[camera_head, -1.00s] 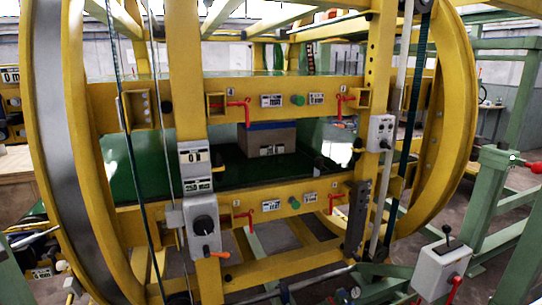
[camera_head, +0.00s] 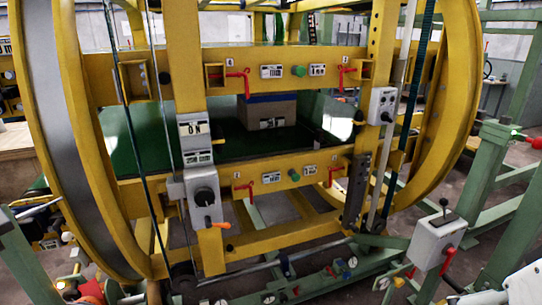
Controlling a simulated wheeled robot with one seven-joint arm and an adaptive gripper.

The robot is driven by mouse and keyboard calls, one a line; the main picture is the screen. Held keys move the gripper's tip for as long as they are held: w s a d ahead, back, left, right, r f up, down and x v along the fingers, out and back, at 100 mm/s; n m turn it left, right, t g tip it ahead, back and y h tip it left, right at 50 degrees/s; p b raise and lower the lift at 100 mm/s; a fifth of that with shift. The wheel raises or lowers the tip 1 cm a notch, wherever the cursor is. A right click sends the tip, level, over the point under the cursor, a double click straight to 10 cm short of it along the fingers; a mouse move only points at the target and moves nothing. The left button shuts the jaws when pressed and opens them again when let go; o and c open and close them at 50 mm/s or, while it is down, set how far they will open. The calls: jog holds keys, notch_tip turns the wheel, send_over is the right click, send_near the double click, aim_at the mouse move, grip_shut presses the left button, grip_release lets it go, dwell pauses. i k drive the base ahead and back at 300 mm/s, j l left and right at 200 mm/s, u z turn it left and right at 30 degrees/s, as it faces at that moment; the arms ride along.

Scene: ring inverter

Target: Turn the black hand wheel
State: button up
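A small black round knob or wheel (camera_head: 204,197) sits on the front of a grey control box (camera_head: 203,184) on the left yellow upright. I cannot tell for sure whether it is the hand wheel. A small orange-tipped handle (camera_head: 221,225) sticks out just below it. My gripper is not in view, so whether it is open or shut does not show.
The large yellow ring frame (camera_head: 458,110) fills the view, with a cardboard box (camera_head: 268,112) on the green bed inside. Red clamp handles (camera_head: 244,188) line the crossbars. A grey lever box (camera_head: 438,240) and green rails (camera_head: 484,180) stand at right.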

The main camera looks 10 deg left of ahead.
aim_at(204, 196)
jog(key=u, duration=1.05)
